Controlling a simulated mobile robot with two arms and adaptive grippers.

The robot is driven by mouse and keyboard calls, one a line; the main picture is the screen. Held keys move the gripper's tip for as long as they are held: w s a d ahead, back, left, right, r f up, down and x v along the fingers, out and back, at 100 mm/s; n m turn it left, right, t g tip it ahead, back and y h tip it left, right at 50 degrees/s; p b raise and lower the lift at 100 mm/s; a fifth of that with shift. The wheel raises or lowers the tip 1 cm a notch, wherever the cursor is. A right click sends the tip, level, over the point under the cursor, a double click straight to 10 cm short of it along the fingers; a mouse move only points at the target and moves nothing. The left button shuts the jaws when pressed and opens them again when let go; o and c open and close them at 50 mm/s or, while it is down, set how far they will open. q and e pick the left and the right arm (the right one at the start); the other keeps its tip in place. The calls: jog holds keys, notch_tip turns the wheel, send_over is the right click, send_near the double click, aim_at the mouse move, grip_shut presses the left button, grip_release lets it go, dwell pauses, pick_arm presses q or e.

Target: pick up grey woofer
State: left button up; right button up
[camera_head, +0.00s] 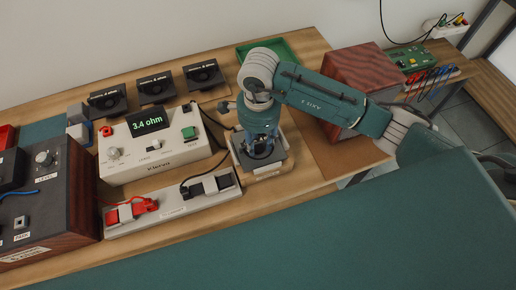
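My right gripper (260,146) points down at a small grey square stand (270,168) beside the meter. A dark round part (262,153), perhaps the grey woofer, shows between and under the fingers. The gripper covers most of it. I cannot tell whether the fingers are open or closed on it, or whether they touch it. My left gripper is not in view.
A cream meter (165,163) reading 3.4 ohm is left of the gripper, with a clip strip (170,207) in front. Three black labelled holders (156,88) and a green tray (288,48) are behind. Dark red wooden cabinets stand right (349,68) and far left (62,222).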

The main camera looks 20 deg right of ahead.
jog(key=shift+s, duration=0.1)
grip_shut()
jog(key=shift+s, duration=0.1)
jog(key=shift+f, duration=0.1)
jog(key=shift+a+r+p, duration=0.1)
jog(key=shift+r+p, duration=0.3)
jog(key=shift+p, duration=0.15)
jog(key=r+b, duration=0.1)
jog(key=r, duration=0.3)
jog(key=r+b, duration=0.1)
jog(key=r, duration=0.4)
jog(key=shift+w, duration=0.2)
notch_tip(320, 180, up, 11)
